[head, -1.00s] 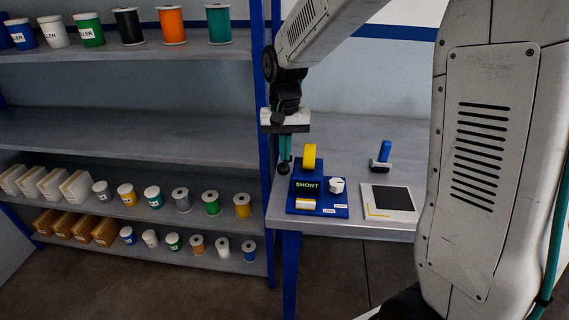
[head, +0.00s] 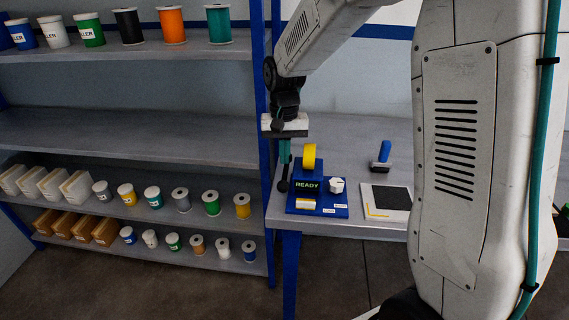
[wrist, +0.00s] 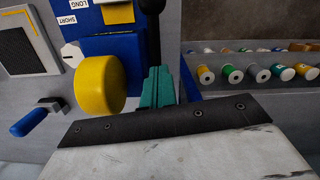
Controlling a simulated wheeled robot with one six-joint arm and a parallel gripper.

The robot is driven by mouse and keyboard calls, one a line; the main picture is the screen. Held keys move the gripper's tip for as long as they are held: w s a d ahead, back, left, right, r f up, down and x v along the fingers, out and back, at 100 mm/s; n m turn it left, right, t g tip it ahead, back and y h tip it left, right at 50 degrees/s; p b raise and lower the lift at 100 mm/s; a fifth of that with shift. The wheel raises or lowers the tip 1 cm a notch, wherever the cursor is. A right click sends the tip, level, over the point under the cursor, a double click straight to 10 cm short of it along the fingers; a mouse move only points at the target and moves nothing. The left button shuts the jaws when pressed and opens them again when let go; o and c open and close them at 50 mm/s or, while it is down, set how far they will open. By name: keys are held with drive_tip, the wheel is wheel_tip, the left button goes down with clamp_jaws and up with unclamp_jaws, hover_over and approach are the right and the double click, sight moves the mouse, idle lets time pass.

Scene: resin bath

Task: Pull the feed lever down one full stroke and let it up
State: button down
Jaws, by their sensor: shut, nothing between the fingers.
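The blue feed device (head: 331,210) stands on the bench with a yellow roll on top, a white dial and a display reading READY. The black feed lever (head: 283,186) is at its left side, its rounded end low near the bench. In the wrist view the lever (wrist: 152,35) extends beyond my fingertips, beside the yellow roll (wrist: 101,84). My gripper (head: 285,160) points down above the lever's rounded end. Its teal fingers (wrist: 156,78) are shut with nothing between them. They overlap the lever's shaft in view; I cannot tell whether they touch it.
A dark pad on a white plate (head: 392,198) and a blue-handled tool (head: 382,155) lie right of the device. Shelves at left (head: 130,135) hold several spools, jars and boxes. A blue shelf post (head: 260,70) stands close to my gripper.

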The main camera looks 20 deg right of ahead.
drive_tip(key=shift+w+d+r, duration=0.1)
drive_tip(key=shift+w+d, duration=0.05)
drive_tip(key=shift+w, duration=0.3)
wheel_tip(320, 180, up, 8)
drive_tip(key=shift+w+d, duration=0.15)
drive_tip(key=shift+w, duration=0.25)
idle(0.7)
drive_tip(key=s+r+n+t, duration=0.1)
drive_tip(key=s+r+n, duration=0.1)
drive_tip(key=s, duration=1.3)
drive_tip(key=s+d+r+n+t, duration=0.1)
drive_tip(key=s+r+n, duration=0.1)
drive_tip(key=s, duration=1.4)
drive_tip(key=shift+s+d+t, duration=0.25)
drive_tip(key=shift+t, duration=0.05)
